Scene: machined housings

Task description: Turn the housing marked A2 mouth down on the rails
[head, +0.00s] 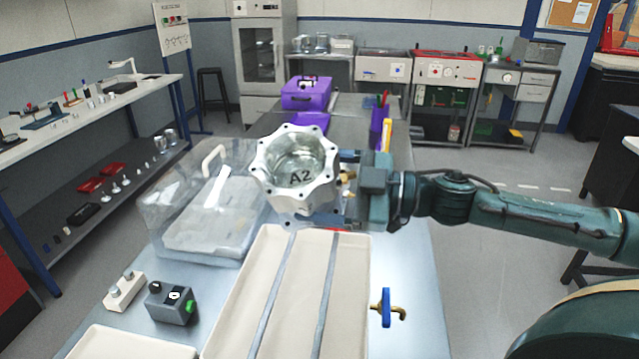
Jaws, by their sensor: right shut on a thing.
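The housing marked A2 (297,205) is a silvery, scalloped metal cup with bolt holes around its rim. My right gripper (346,182) comes in from the right and is shut on the housing's right side, holding it up over the far end of the cream tray (262,285). Its open mouth faces up and toward me, and the A2 mark shows. Two grey rails (325,290) run lengthwise in the tray. The gripper's fingertips are partly hidden by the housing. My left gripper is not in view.
A clear lidded box (165,215) stands left of the tray. A control box with a green button (172,302) and a smaller switch box (123,291) stand at left. A blue-handled valve (387,308) is at right. The tray looks empty.

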